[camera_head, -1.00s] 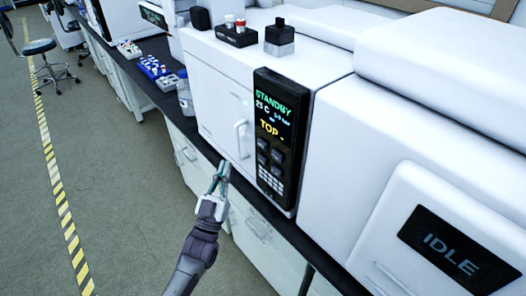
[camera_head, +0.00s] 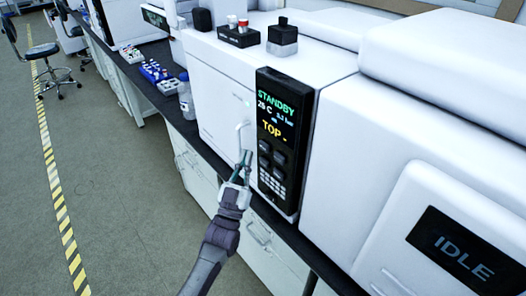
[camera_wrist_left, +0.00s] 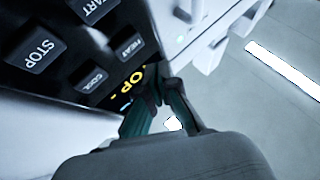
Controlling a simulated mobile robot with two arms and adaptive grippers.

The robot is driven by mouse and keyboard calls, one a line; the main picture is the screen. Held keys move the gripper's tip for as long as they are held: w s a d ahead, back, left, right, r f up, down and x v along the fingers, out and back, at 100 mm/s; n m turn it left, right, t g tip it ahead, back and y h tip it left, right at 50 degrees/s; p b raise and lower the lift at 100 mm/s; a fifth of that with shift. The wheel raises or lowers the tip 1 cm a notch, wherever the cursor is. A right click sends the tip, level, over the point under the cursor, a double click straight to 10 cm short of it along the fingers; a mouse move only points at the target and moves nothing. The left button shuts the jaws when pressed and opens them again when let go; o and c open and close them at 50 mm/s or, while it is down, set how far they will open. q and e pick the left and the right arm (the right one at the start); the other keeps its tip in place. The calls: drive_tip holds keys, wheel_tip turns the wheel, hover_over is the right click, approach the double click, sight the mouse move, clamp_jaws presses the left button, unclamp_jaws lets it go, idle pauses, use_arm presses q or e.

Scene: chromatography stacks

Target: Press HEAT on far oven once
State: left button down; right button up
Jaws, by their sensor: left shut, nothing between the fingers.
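A white oven (camera_head: 222,95) with a door handle stands on the bench in the head view. Its black control panel (camera_head: 283,140) reads STANDBY, about 26 C, and TOP in yellow, with dark buttons below. In the left wrist view the HEAT button (camera_wrist_left: 124,49) sits beside the COOL button (camera_wrist_left: 90,80), near the STOP button (camera_wrist_left: 38,50). My left gripper (camera_head: 246,158) is shut and empty, just left of the panel's buttons in the head view. In the wrist view its fingertips (camera_wrist_left: 160,88) overlap the yellow text, below HEAT. Contact with the panel cannot be told. My right gripper is not in view.
A white instrument with an IDLE screen (camera_head: 461,246) stands to the right. Another display (camera_head: 154,17) is farther back. The floor at left is open.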

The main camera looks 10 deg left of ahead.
sight(264, 147)
use_arm(q)
drive_tip(key=shift+w+d+b, duration=0.35)
drive_tip(key=shift+w+d, duration=0.3)
drive_tip(key=shift+w, duration=0.2)
idle(0.7)
drive_tip(key=shift+w+d, duration=0.1)
drive_tip(key=shift+w+d, duration=0.15)
drive_tip(key=shift+w, duration=0.05)
drive_tip(key=shift+w+d+b, duration=0.3)
drive_tip(key=shift+w+b, duration=0.05)
drive_tip(key=shift+b, duration=0.25)
idle(0.7)
idle(0.4)
drive_tip(key=shift+s+a+p, duration=0.45)
drive_tip(key=shift+s+a, duration=0.1)
drive_tip(key=shift+s, duration=0.15)
